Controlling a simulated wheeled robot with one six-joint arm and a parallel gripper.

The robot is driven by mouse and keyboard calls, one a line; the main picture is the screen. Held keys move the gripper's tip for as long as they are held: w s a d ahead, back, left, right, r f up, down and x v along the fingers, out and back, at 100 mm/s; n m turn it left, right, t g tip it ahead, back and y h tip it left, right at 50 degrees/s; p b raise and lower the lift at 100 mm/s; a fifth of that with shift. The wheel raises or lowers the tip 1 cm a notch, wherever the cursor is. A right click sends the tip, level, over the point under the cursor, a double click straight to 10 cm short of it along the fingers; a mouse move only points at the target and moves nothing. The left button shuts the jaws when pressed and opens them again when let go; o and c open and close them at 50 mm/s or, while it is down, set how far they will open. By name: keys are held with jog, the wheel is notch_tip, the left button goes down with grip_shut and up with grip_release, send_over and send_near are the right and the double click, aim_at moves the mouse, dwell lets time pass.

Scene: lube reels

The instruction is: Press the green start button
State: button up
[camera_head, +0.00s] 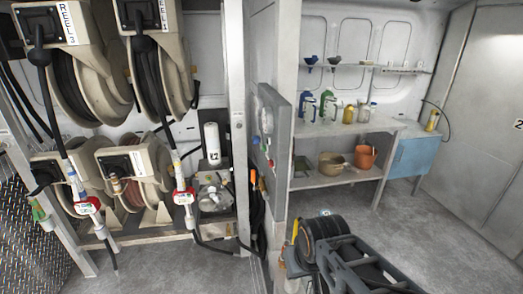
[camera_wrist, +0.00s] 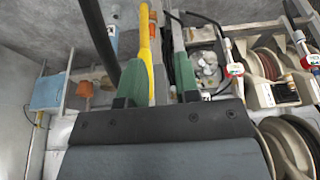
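A grey control panel (camera_head: 279,128) is mounted on the partition wall, near the middle of the head view, seen at a steep angle. Small round gauges, a red knob (camera_head: 256,140) and a blue part show on its face. I cannot make out a green start button for certain in either view. My gripper (camera_wrist: 156,62) shows in the wrist view, with two green-based fingers spread apart and a gap between them. A yellow bar-like thing shows at this gap; I cannot tell whether it is touched. In the head view my arm is at lower right, and the fingertips are not clear.
Hose reels (camera_head: 80,80) with hanging nozzles (camera_head: 88,206) fill the left side. A white cylinder (camera_head: 212,143) stands beside them. A shelf bench (camera_head: 335,180) with bottles and pots is at right, next to a blue cabinet (camera_head: 410,157). The floor at right is clear.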

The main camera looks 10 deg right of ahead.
grip_shut()
dwell(0.9)
